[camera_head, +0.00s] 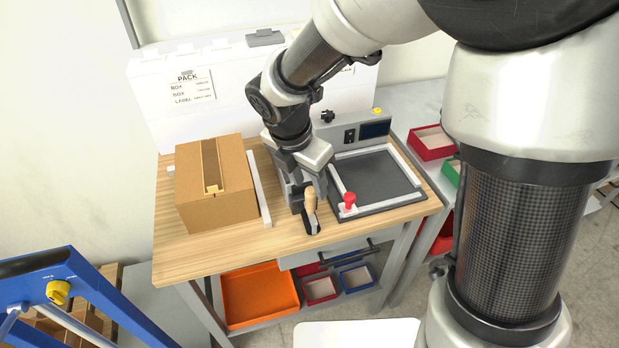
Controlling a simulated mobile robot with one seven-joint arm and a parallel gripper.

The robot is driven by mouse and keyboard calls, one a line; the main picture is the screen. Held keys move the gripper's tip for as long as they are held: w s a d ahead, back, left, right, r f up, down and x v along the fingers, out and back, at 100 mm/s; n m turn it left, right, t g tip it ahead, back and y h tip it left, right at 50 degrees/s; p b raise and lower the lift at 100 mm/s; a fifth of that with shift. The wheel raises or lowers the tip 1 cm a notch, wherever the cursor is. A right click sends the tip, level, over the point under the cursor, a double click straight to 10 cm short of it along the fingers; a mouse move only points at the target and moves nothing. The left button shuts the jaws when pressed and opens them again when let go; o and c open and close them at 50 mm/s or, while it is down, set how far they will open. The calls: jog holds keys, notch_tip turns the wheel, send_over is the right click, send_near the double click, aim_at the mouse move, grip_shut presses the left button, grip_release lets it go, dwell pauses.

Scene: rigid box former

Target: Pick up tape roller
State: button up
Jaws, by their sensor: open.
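A tape roller (310,211) with a tan handle and a dark end stands or lies on the wooden table, near the front edge, left of the scale-like machine. My gripper (303,196) is at the tape roller from above, pointing down. The jaws are open. I cannot tell from this view whether the fingers touch the tape roller, because the wrist hides part of the area.
A brown cardboard box (220,196) sits on the table (176,258) to the left, beside a white strip. A machine with a dark plate (375,178) and a red knob (349,200) stands to the right. A white panel (235,95) rises behind.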

aim_at(314, 199)
jog(key=b+x, duration=0.1)
jog(key=x, duration=0.7)
jog(key=shift+a, duration=0.15)
jog(key=shift+r, duration=0.1)
grip_shut()
